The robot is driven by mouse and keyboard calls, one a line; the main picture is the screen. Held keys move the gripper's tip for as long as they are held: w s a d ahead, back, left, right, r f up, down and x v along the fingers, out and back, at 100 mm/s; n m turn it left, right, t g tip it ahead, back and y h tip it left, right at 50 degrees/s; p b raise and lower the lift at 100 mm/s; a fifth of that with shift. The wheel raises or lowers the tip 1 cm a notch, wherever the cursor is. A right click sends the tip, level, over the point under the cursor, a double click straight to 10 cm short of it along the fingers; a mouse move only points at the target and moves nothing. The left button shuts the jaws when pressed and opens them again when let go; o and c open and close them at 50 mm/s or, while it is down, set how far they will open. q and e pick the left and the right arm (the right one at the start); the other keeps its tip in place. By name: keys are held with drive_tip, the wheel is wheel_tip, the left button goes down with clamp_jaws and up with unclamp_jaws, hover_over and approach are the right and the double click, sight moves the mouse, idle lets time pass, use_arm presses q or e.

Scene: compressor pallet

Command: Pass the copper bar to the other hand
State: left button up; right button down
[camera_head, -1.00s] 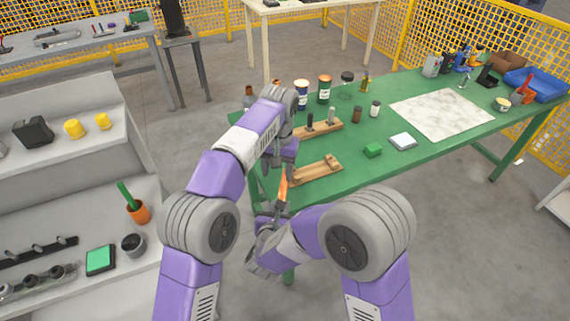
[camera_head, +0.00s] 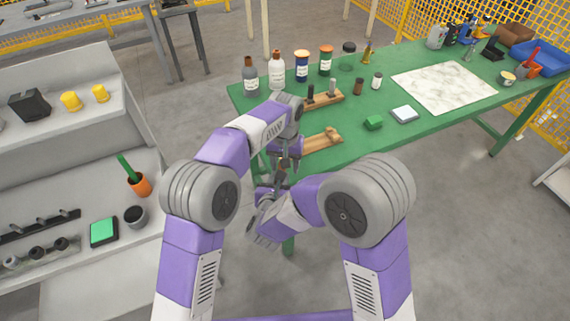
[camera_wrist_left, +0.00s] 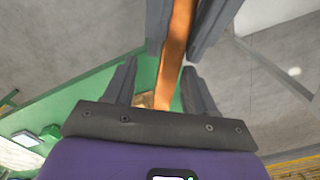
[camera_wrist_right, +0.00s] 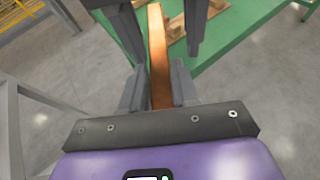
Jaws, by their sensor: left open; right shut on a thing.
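The copper bar shows as a long orange-brown strip in the left wrist view (camera_wrist_left: 178,45) and in the right wrist view (camera_wrist_right: 157,50). In the head view it is mostly hidden between the grippers. My right gripper (camera_head: 281,187) is shut on the bar, which points away from its palm. My left gripper (camera_head: 285,166) is open, its fingers on either side of the bar's other end. The two grippers face each other closely, left above right in the head view, by the green table's near left end.
The green table (camera_head: 440,120) holds wooden fixtures (camera_head: 322,139), several bottles, a green block (camera_head: 373,122) and a marble slab (camera_head: 445,87). A grey shelf unit (camera_head: 60,145) stands left with yellow parts and an orange cup (camera_head: 140,184). Open floor lies between.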

use_arm(q)
drive_tip(key=shift+f, duration=0.3)
use_arm(e)
drive_tip(key=shift+r, duration=0.1)
use_arm(q)
drive_tip(key=shift+d, duration=0.15)
clamp_jaws()
use_arm(e)
drive_tip(key=shift+a, duration=0.15)
drive_tip(key=c, duration=0.8)
unclamp_jaws()
use_arm(q)
drive_tip(key=shift+r, duration=0.1)
